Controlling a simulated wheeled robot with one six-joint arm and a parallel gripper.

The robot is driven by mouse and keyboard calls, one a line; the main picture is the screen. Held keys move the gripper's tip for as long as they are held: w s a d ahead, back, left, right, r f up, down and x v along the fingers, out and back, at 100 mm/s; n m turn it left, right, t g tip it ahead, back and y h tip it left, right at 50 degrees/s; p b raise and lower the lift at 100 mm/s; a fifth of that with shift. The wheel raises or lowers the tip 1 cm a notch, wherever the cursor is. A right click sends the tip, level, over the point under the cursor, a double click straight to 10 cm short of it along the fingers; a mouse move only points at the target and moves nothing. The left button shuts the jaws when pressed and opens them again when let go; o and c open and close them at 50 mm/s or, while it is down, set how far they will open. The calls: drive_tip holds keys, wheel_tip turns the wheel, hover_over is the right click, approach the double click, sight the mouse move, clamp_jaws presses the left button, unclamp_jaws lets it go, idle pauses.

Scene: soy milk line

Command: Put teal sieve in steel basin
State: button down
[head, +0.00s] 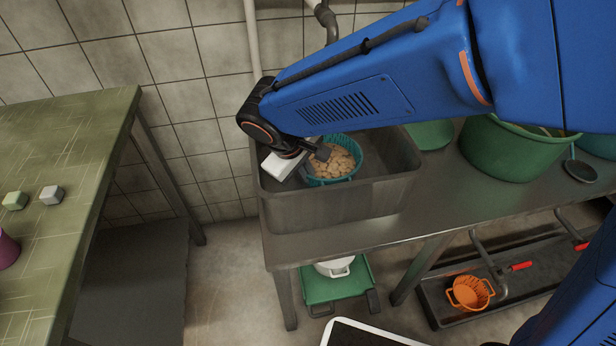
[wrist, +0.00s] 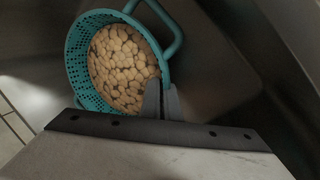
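The teal sieve (head: 318,180) is full of pale beans and is inside the walls of the steel basin (head: 335,203). I cannot tell whether its bottom touches the basin floor. In the wrist view the sieve (wrist: 78,62) is at the upper left, with its loop handle at the top. My gripper (head: 316,158) reaches down into the basin. In the wrist view its two dark fingers (wrist: 161,98) are close together, one on each side of the sieve's near rim, and look shut on it.
The basin stands at the left end of a steel table (head: 430,220). A large green tub (head: 510,150) and a dark ladle (head: 580,170) are to its right. A green-topped table (head: 60,140) is at the left.

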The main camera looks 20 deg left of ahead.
drive_tip(key=shift+f, duration=0.2)
drive_tip(key=shift+f, duration=0.15)
drive_tip(key=c, duration=2)
unclamp_jaws()
drive_tip(key=v, duration=1.2)
